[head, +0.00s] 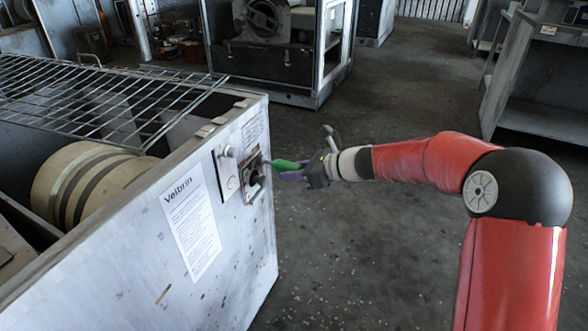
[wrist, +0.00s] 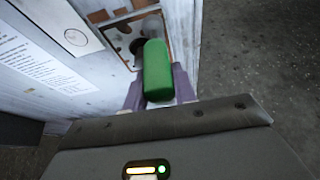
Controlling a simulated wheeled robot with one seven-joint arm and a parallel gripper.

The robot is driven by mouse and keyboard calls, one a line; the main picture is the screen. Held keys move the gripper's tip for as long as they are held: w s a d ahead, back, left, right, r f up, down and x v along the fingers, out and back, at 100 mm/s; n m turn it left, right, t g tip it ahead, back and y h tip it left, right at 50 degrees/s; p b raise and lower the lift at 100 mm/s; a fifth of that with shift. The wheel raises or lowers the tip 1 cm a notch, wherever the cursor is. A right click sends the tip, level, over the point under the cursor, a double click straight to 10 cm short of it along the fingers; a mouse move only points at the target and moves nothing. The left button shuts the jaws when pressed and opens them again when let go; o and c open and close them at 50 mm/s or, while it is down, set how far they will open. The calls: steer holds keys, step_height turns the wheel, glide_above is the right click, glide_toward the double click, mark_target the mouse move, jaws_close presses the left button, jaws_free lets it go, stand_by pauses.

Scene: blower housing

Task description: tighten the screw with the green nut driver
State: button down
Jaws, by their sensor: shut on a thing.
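The green nut driver (head: 284,165) is held in my gripper (head: 303,171) at the side panel of the blower housing (head: 238,255). In the wrist view its green handle (wrist: 157,70) stands between the two purple fingers of my gripper (wrist: 158,92). The driver points at a brownish recessed plate (head: 252,174) on the panel, and the plate also shows in the wrist view (wrist: 122,32). The screw cannot be made out; the handle hides the driver's tip, so I cannot tell if they touch.
A white label sheet (head: 191,222) is on the panel left of the plate. A wire rack (head: 100,95) lies over the open housing top, near a tan drum (head: 85,185). A metal shelf unit (head: 540,75) stands at the right. The floor (head: 400,90) between is clear.

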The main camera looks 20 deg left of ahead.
steer(key=shift+g, duration=0.3)
steer(key=c, duration=1.8)
jaws_free()
jaws_close()
steer(key=shift+d, duration=0.1)
steer(key=shift+d, duration=0.1)
steer(key=s+d, duration=0.1)
steer(key=d, duration=1.1)
steer(key=shift+d, duration=0.3)
